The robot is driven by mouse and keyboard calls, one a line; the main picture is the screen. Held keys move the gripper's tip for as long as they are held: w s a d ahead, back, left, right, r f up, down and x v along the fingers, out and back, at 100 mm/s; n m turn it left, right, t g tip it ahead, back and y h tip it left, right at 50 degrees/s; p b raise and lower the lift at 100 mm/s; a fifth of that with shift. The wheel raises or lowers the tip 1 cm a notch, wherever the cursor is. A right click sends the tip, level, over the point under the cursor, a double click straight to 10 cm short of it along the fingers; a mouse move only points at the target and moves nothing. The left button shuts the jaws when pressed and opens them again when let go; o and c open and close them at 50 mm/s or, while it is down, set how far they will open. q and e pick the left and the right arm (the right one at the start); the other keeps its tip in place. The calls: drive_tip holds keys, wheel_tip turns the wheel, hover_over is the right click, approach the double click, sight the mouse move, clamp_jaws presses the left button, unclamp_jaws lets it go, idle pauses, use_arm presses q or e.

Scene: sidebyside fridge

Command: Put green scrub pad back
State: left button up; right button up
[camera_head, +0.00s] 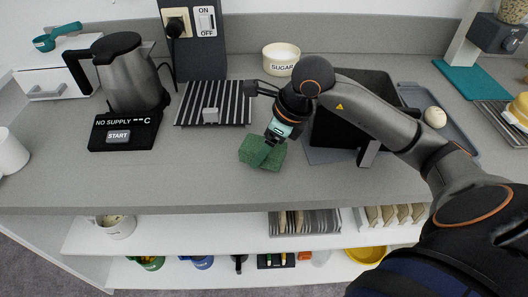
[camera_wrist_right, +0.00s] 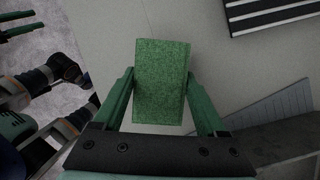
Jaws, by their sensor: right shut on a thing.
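The green scrub pad (camera_head: 252,151) is a dark green block above or on the grey counter in the head view, left of the black sink-like bin. My right gripper (camera_head: 270,150) reaches in from the right and is shut on the pad. In the right wrist view the pad (camera_wrist_right: 160,80) stands between the two green fingers of the right gripper (camera_wrist_right: 160,98), which press its sides. The gap between pad and counter cannot be judged. My left gripper does not show in the head view; green fingers at the top left of the wrist view may belong to it.
A black striped rack (camera_head: 215,103) lies behind the pad. A kettle (camera_head: 128,75) and its black base (camera_head: 125,131) stand left. A black bin (camera_head: 335,130) and grey tray (camera_head: 455,125) lie right. The front counter left of the pad is clear. Shelves (camera_head: 180,235) below hold several items.

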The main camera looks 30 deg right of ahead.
drive_tip(key=shift+f, duration=1.1)
drive_tip(key=shift+f, duration=0.1)
drive_tip(key=shift+f, duration=0.15)
drive_tip(key=o, duration=1.1)
drive_tip(key=shift+r, duration=0.35)
drive_tip(key=v, duration=1.2)
